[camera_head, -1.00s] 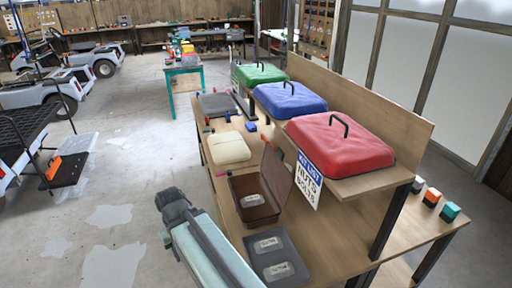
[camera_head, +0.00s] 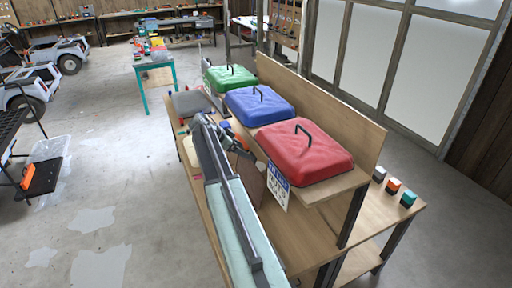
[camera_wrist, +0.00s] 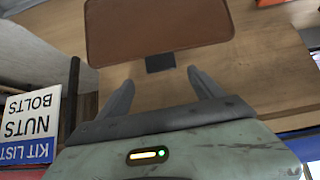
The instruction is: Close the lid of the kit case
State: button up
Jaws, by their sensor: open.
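The brown lid of the kit case (camera_head: 252,182) shows partly behind my arm in the head view. It appears to stand raised beside the shelf sign. The case's base is hidden by my arm. In the wrist view a brown panel, apparently the lid (camera_wrist: 158,28), fills the upper middle, with a dark tab (camera_wrist: 160,62) on its near edge. My gripper (camera_wrist: 161,84) is open and empty, its fingers on either side of and just short of the tab. I cannot tell whether anything touches. In the head view my gripper (camera_head: 240,142) is over the bench near the lid.
A raised shelf holds red (camera_head: 305,153), blue (camera_head: 258,105) and green (camera_head: 229,78) lidded boxes. A kit list sign (camera_head: 278,187) hangs at its front edge, close to the lid, and shows upside down in the wrist view (camera_wrist: 28,128). The floor left of the bench is open.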

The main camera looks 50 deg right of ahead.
aim_at(253, 155)
jog(key=b+x, duration=0.6)
jog(key=x, duration=0.2)
jog(key=shift+r, duration=0.1)
jog(key=shift+s+d, duration=0.1)
jog(key=shift+d, duration=0.05)
jog(key=shift+r, duration=0.1)
